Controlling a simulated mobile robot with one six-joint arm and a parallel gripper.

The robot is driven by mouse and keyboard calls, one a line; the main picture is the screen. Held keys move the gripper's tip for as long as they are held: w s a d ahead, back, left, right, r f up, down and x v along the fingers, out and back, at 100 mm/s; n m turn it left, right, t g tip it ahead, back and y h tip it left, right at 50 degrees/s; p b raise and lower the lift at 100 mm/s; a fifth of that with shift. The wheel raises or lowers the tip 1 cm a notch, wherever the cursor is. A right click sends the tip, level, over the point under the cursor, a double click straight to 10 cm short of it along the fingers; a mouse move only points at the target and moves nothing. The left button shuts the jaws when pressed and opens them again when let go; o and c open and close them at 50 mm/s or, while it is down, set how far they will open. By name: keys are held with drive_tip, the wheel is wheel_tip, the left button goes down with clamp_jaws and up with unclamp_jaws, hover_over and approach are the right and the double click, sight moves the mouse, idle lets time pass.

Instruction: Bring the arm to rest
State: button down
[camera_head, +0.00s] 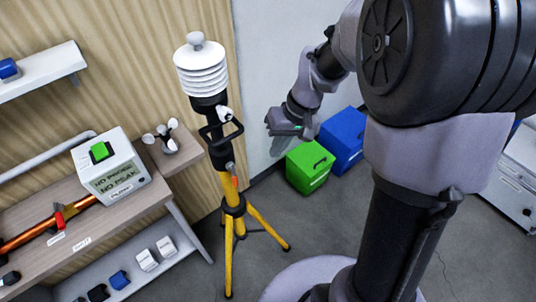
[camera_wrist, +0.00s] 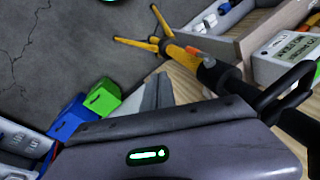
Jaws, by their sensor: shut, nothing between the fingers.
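My arm reaches from the right of the head view, bent, with my gripper (camera_head: 281,143) pointing down in mid-air. It is to the right of the sensor tripod and appears just left of the green bin. The gripper is shut and empty. The yellow tripod (camera_head: 234,215) stands upright on the floor, topped by a white louvred shield (camera_head: 203,68). Its yellow legs also show in the wrist view (camera_wrist: 137,43).
A green bin (camera_head: 309,167) and a blue bin (camera_head: 343,139) stand by the wall. A workbench (camera_head: 95,228) at left bears a white box with a green button (camera_head: 110,170) and an anemometer (camera_head: 163,137). A grey cabinet (camera_head: 505,180) stands at right. The floor in front is clear.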

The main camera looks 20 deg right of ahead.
drive_tip(key=s+a+r+m+t, duration=0.2)
drive_tip(key=s+r, duration=0.4)
drive_tip(key=s, duration=0.2)
drive_tip(key=s+a+r+m+t+h, duration=0.1)
drive_tip(key=s+a+r+m+t, duration=0.1)
drive_tip(key=s+r, duration=0.5)
drive_tip(key=shift+s+a+r+t, duration=0.15)
drive_tip(key=shift+s+a+t, duration=0.3)
drive_tip(key=shift+s, duration=0.65)
drive_tip(key=shift+w, duration=0.1)
